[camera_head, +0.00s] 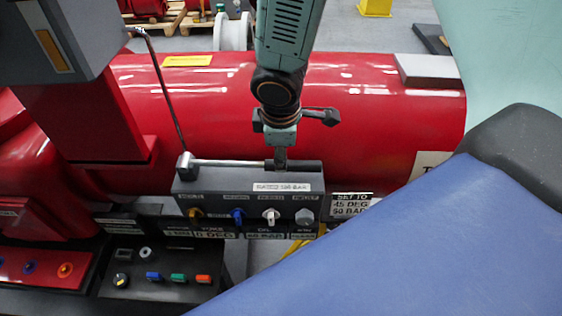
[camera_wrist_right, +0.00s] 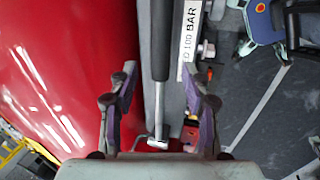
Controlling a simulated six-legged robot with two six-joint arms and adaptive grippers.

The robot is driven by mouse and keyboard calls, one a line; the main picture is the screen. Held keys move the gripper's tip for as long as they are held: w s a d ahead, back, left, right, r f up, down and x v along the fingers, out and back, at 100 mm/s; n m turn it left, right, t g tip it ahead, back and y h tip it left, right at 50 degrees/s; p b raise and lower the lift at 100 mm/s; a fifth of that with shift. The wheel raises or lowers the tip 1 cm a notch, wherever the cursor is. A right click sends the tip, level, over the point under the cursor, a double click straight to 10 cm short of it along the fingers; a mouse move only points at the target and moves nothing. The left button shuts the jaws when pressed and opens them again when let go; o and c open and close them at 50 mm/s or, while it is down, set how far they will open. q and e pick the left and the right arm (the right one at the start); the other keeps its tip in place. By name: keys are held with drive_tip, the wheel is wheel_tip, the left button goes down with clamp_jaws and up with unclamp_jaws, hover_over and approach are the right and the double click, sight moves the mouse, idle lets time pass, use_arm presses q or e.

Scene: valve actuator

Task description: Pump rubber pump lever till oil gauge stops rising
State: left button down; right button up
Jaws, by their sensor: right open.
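The pump lever is a silver rod (camera_head: 225,163) with a black rubber grip (camera_head: 300,165). It lies level along the top of a grey valve block (camera_head: 250,185). My right gripper (camera_head: 281,158) comes down from above onto the grip end. In the right wrist view, its purple-padded fingers (camera_wrist_right: 163,75) are open, one on each side of the lever, with the black grip (camera_wrist_right: 160,40) between them. Contact cannot be told. A dark label strip with degree and bar readings (camera_head: 240,234) sits below the block; the reading is too small to tell. My left gripper is not seen.
A large red cylinder (camera_head: 370,120) lies behind the block. A thin bent rod (camera_head: 165,90) rises at the block's left end. Coloured knobs (camera_head: 238,215) line its front. A black button panel (camera_head: 160,280) is below left. A sign (camera_head: 350,204) reads 45 DEG, 50 BAR.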

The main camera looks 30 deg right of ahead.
sight(254, 164)
drive_tip(key=b+x, duration=0.2)
drive_tip(key=x, duration=0.1)
drive_tip(key=shift+s+f+b, duration=0.2)
drive_tip(key=shift+f+b, duration=0.05)
drive_tip(key=shift+b, duration=0.05)
drive_tip(key=shift+w+b+x, duration=0.2)
drive_tip(key=shift+b+x, duration=0.4)
drive_tip(key=shift+x, duration=0.35)
drive_tip(key=shift+s+r, duration=0.15)
drive_tip(key=shift+c, duration=0.4)
clamp_jaws()
